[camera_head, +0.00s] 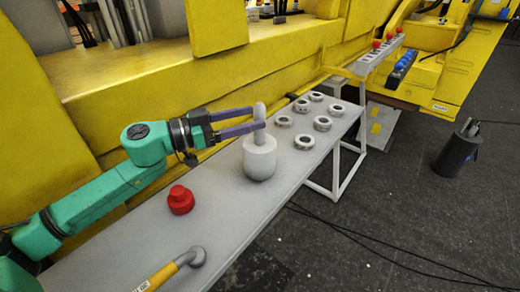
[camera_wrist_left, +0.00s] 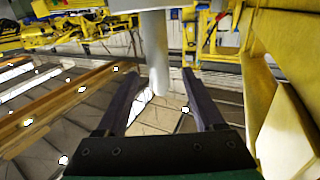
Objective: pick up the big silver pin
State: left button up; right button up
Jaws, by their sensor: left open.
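The big silver pin (camera_head: 260,163) stands upright on the grey table, with a wide round body below and a narrower shaft on top. My left gripper (camera_head: 257,117) is open at the shaft's height. One purple finger passes in front of the shaft and the other reaches its far side. In the left wrist view the pin's shaft (camera_wrist_left: 155,50) hangs down from the top edge, in the gap between the open fingers (camera_wrist_left: 163,72). I cannot tell whether either finger touches it. My right gripper is not in view.
The grey table (camera_head: 225,215) runs along a yellow machine (camera_head: 120,95). A red knob-like part (camera_head: 181,200) stands to the left of the pin, and a yellow-handled hammer-like tool (camera_head: 168,272) lies in front. Several metal rings (camera_head: 304,142) lie to the right. A dark canister (camera_head: 457,153) stands on the floor.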

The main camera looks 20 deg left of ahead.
aim_at(260, 114)
pick_arm(q)
jog(key=shift+w+d+r+p, duration=0.4)
jog(key=shift+w+d+p, duration=0.35)
jog(key=shift+w+d, duration=0.1)
jog(key=shift+w+d+f, duration=0.15)
jog(key=shift+d+f, duration=0.15)
jog(key=shift+d, duration=0.1)
jog(key=shift+c, duration=0.9)
grip_shut()
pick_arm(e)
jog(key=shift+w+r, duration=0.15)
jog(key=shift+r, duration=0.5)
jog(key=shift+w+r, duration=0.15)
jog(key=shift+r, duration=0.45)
pick_arm(q)
jog(key=shift+a+r, duration=0.1)
jog(key=shift+r, duration=0.05)
jog(key=shift+w, duration=0.1)
